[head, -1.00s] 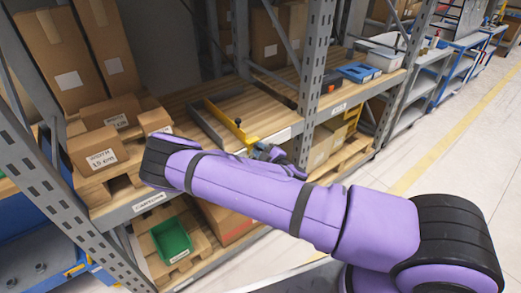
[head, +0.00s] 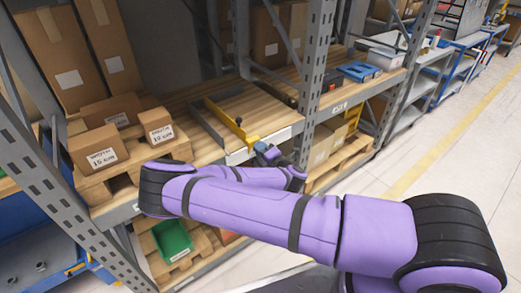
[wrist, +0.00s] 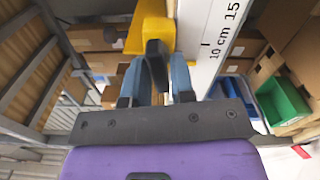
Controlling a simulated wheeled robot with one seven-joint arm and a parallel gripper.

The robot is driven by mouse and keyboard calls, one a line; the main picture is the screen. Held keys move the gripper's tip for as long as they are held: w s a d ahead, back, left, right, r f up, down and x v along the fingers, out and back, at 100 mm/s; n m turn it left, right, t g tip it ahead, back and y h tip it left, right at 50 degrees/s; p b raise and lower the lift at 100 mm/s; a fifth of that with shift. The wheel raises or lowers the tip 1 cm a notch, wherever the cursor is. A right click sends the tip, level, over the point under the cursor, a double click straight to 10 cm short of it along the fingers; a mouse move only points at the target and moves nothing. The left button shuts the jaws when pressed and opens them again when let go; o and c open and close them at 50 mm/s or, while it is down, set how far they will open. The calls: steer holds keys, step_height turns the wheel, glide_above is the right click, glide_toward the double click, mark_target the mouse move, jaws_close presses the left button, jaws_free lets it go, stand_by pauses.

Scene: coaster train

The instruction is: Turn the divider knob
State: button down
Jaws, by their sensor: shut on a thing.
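The yellow divider (head: 228,122) stands on the wooden shelf near its front edge. It also shows at the top of the wrist view (wrist: 148,22). A black knob (wrist: 155,50) sits on the divider's front end, between my fingertips. My gripper (wrist: 157,72) is shut on this knob with its blue-grey fingers on both sides. In the head view my gripper (head: 266,152) is at the shelf's front edge, and the knob's grip is too small to make out. A white ruler strip (wrist: 213,45) marked 10 cm and 15 runs right beside the knob.
A green bin (head: 173,239) is below. Blue trays (head: 359,70) lie farther right.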

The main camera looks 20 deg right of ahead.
steer(key=shift+n, duration=0.8)
steer(key=shift+f, duration=0.1)
steer(key=c, duration=1.1)
jaws_free()
steer(key=v, duration=1.1)
steer(key=shift+w, duration=0.1)
